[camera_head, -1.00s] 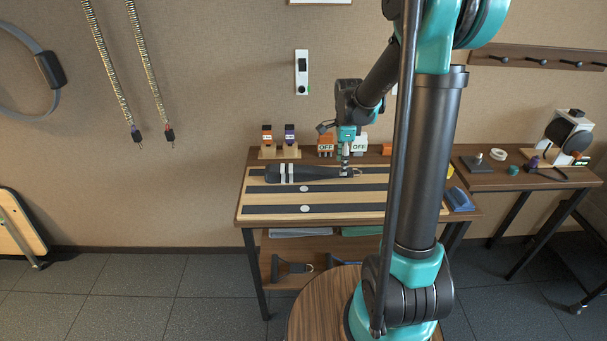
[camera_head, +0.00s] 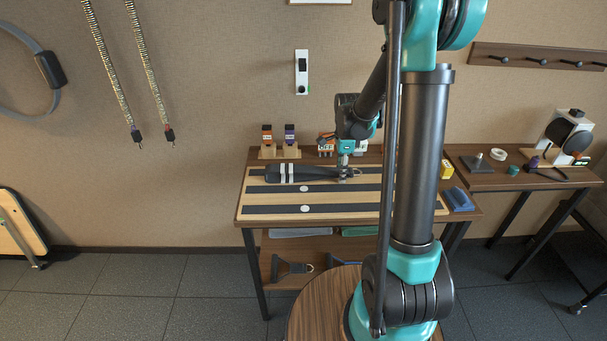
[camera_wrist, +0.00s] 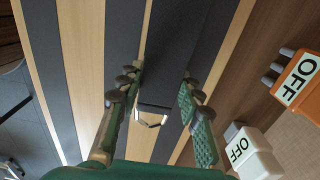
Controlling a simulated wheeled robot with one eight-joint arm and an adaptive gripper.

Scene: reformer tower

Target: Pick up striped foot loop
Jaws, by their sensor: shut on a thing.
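The striped foot loop (camera_head: 312,173) is a long dark strap with white bands toward its left end. It lies along the back dark strip of the light wooden board (camera_head: 275,198). My gripper (camera_head: 346,175) is at the loop's narrow right end. In the wrist view my gripper (camera_wrist: 158,88) has its green padded fingers on both sides of the dark loop (camera_wrist: 178,50), shut on it. The loop still appears to rest on the board.
OFF-labelled blocks, one orange (camera_wrist: 298,80) and one white (camera_wrist: 252,152), stand behind the board. A yellow block (camera_head: 447,169) and a blue block (camera_head: 459,199) lie to the right. The board's front is clear.

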